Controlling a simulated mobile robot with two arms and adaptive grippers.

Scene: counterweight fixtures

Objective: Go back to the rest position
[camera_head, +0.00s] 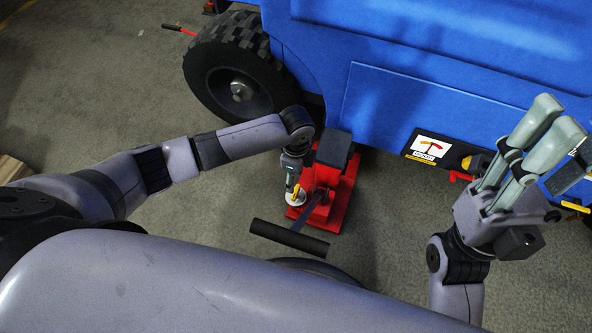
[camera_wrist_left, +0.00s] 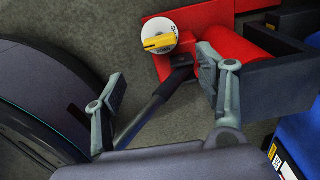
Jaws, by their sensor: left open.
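My left gripper (camera_head: 292,178) hangs from the left arm, pointing down over the red jack (camera_head: 331,215). In the left wrist view the left gripper (camera_wrist_left: 165,88) has its fingers wide apart with nothing held. Between and beyond them show the jack's white dial with a yellow bar (camera_wrist_left: 159,38), its black lever (camera_wrist_left: 150,110), its red cylinder (camera_wrist_left: 228,50) and its dark pad (camera_wrist_left: 272,88). My right gripper (camera_head: 556,112) points up at the right, its two grey-green fingers side by side; any gap between the tips is unclear.
A blue vehicle (camera_head: 430,90) with a black tyre (camera_head: 237,72) fills the back. The jack stands at its lower edge. The jack's black handle bar (camera_head: 290,238) lies close to my body. Grey floor (camera_head: 80,70) at the left is clear.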

